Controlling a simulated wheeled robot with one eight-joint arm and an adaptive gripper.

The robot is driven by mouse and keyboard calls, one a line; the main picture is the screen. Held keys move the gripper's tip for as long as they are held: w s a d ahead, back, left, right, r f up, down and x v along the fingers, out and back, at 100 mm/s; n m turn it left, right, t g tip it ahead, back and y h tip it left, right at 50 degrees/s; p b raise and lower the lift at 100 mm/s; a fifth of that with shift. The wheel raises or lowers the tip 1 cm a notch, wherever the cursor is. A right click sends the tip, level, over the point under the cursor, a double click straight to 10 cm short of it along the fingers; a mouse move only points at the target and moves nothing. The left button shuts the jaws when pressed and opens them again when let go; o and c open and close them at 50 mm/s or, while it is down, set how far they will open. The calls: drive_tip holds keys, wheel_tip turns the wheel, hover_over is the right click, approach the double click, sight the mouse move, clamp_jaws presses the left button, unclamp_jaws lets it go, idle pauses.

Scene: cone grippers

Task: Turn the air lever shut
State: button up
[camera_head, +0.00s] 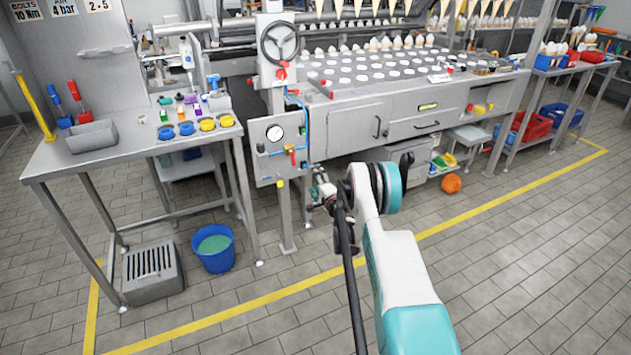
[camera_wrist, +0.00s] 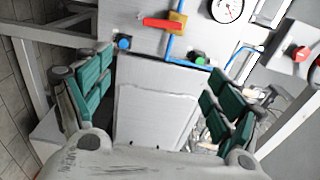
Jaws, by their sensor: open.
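The air lever (camera_head: 292,152) is a small red handle on a brass valve in a blue air line, on the grey panel (camera_head: 263,163) below a round gauge (camera_head: 274,133). In the wrist view the red lever (camera_wrist: 160,24) lies nearly level across the picture, to the left of the brass valve body (camera_wrist: 177,20). My gripper (camera_head: 320,192) is in front of and below the panel. In the wrist view its green-padded fingers (camera_wrist: 160,65) are spread wide with nothing between them. The lever is beyond the fingertips, apart from them.
A blue knob (camera_wrist: 124,43) and a green knob (camera_wrist: 199,58) sit on the panel's edge near the fingertips. A red knob (camera_wrist: 301,54) is at right. The handwheel (camera_head: 279,43) is above the panel. A blue bucket (camera_head: 213,248) stands on the floor at left.

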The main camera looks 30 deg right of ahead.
drive_tip(key=s+a, duration=0.1)
drive_tip(key=s, duration=0.6)
drive_tip(key=shift+s, duration=0.2)
drive_tip(key=shift+a, duration=0.1)
